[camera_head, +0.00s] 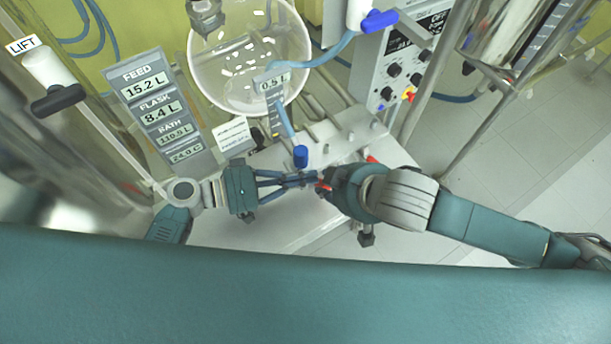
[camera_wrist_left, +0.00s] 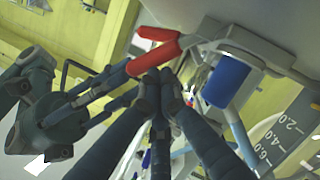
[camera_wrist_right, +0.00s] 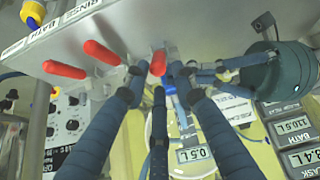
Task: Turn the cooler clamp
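Several red clamp-like handles line the grey panel in the right wrist view, one at the left (camera_wrist_right: 65,69), one in the middle (camera_wrist_right: 100,52) and one nearest my fingers (camera_wrist_right: 158,62). No label naming the cooler clamp is readable. My left gripper (camera_head: 316,178) has its fingertips together beside the nearest red handle; in the left wrist view the tips (camera_wrist_left: 158,78) lie just below that red handle (camera_wrist_left: 155,52), and contact is unclear. My right gripper (camera_wrist_right: 158,85) faces the same handle from the other side, its fingers spread and empty.
A blue-capped fitting (camera_head: 300,157) stands close to the left gripper. A readout panel (camera_head: 160,110) stands left, a control box (camera_head: 400,60) right. The two grippers are very close together.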

